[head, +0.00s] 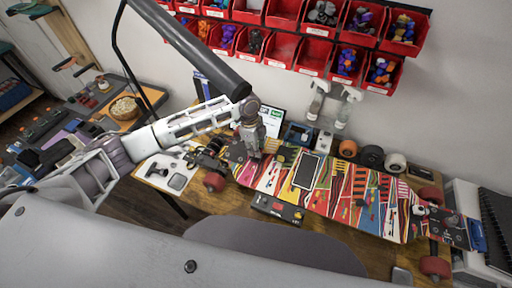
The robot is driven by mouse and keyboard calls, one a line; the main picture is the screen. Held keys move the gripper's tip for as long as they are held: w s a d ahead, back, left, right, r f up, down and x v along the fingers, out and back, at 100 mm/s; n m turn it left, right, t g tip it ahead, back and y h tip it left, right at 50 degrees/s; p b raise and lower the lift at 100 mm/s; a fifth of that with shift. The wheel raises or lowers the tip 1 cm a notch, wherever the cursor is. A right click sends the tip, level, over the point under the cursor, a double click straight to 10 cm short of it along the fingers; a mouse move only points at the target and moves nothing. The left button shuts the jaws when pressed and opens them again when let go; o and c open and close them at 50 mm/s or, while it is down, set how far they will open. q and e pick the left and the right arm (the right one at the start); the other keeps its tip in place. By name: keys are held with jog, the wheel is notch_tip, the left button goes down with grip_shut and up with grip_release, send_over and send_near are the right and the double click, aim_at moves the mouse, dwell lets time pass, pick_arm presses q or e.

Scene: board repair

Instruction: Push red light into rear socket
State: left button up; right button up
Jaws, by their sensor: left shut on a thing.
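A longboard (337,208) with a bright multicoloured deck lies upside down along the wooden bench, wheels up. My left gripper (255,152) reaches in from the left and points down over the deck's left, dark end. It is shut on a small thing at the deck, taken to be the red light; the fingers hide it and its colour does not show. The rear socket cannot be made out and may lie under the gripper. I cannot tell whether the held thing touches the board. My right gripper is not in view.
A black case (278,208) lies at the bench's front edge beside the board. A dark-screened device (307,171) lies on the deck. Loose wheels (371,156) and spray bottles (346,106) stand behind it. Red bins (312,57) hang on the wall above.

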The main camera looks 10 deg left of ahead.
pick_arm(q)
jog(key=shift+p, duration=0.5)
dwell(0.7)
jog(key=shift+f, duration=1)
dwell(3.0)
jog(key=o, duration=1.1)
jog(key=o, duration=0.3)
jog(key=shift+r, duration=1.4)
